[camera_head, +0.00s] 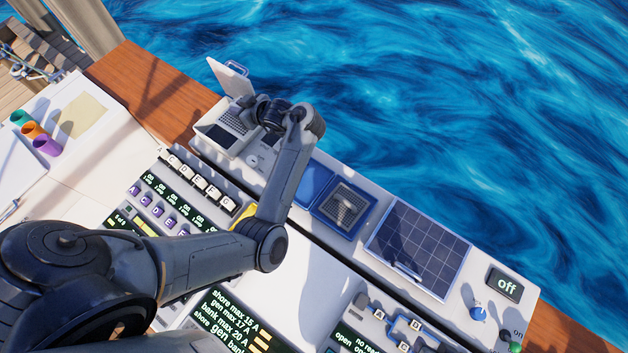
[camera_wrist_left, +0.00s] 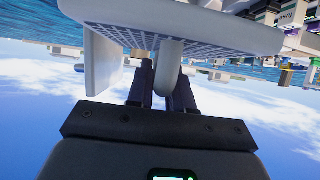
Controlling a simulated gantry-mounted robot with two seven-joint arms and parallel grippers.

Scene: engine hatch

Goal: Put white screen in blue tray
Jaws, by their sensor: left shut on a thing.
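The white screen (camera_wrist_left: 215,38), a pale slab with a fine grid face, fills the top of the left wrist view. My left gripper (camera_wrist_left: 163,85) is shut on its upright white handle-like part. In the head view my left gripper (camera_head: 262,112) is by a white unit with a grid face (camera_head: 234,121); my wrist hides the fingertips. I cannot tell whether the screen is lifted clear. The blue tray (camera_head: 323,214) lies to the lower right, with a grey mesh piece (camera_head: 347,204) in it. My right gripper is not in view.
A white panel (camera_head: 229,77) stands upright behind the grid face. A blue flat section (camera_head: 315,180) adjoins the tray, and a dark solar panel (camera_head: 420,245) lies beyond it. Switch panels (camera_head: 170,205) fill the front. Water lies past the console's far edge.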

